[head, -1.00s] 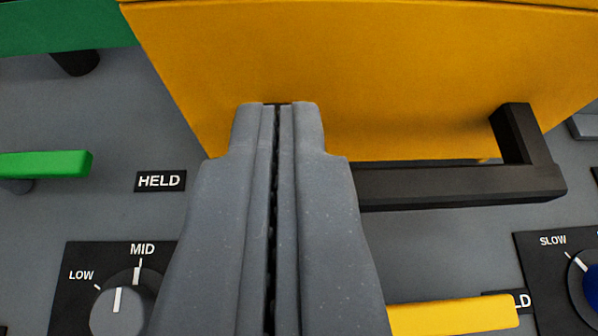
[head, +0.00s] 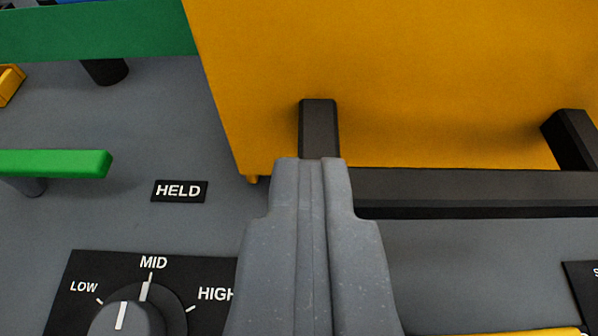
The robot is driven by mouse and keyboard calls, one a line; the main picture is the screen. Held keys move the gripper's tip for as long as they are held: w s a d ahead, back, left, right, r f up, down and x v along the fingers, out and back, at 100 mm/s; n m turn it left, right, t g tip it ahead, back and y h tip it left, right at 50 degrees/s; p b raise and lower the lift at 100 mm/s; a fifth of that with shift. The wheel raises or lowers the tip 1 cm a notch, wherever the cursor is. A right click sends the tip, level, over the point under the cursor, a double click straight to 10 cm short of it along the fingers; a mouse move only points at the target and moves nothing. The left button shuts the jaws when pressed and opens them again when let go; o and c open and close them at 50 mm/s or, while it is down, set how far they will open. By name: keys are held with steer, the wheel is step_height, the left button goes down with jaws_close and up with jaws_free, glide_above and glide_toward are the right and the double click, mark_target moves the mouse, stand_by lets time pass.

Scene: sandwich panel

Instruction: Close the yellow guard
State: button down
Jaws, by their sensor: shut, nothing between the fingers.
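The yellow guard (head: 400,80) fills the upper middle and right of the head view, a broad flat face whose top runs out of the picture. A black bar handle (head: 470,190) spans its lower edge, with a left post (head: 319,125) and a right post (head: 572,138). My gripper (head: 312,162) is shut and empty. Its tips overlap the left end of the handle, just below the left post in the picture. I cannot tell whether they touch it. My fingers hide that corner of the handle.
A green guard (head: 100,35) is at the upper left, with a green lever (head: 55,163) below it. A HELD label (head: 179,191) and a LOW-MID-HIGH knob (head: 125,320) are at the lower left. Part of a yellow lever (head: 520,332) shows at the bottom right.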

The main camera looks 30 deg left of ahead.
steer(key=shift+g, duration=0.5)
steer(key=f, duration=0.4)
steer(key=shift+s+a+f, duration=0.15)
steer(key=shift+s+a, duration=0.05)
steer(key=shift+s, duration=0.05)
step_height(320, 180, up, 7)
steer(key=t, duration=0.1)
steer(key=s+d+f+p, duration=0.2)
steer(key=s+d, duration=0.4)
steer(key=s, duration=0.1)
steer(key=s+a+r+m+p, duration=0.1)
steer(key=a+r+p, duration=0.1)
steer(key=a+r, duration=0.55)
steer(key=s+a+r+h+p, duration=0.15)
steer(key=a+r, duration=0.25)
steer(key=r, duration=0.6)
steer(key=s+a+r+m+y+p, duration=0.1)
steer(key=a+r, duration=0.5)
steer(key=r, duration=0.2)
steer(key=s+a+r+m+t+h+p, duration=0.2)
steer(key=s+a+r, duration=0.3)
steer(key=s+r, duration=0.3)
steer(key=s+a+r+m+t+h+p, duration=0.2)
steer(key=s+a+r+h+p, duration=0.1)
steer(key=s+r, duration=0.5)
step_height(320, 180, up, 3)
steer(key=shift+s+a+f+m+h, duration=0.2)
steer(key=shift+s+a+m+h, duration=0.2)
steer(key=shift+a+h, duration=0.65)
steer(key=shift+a, duration=0.2)
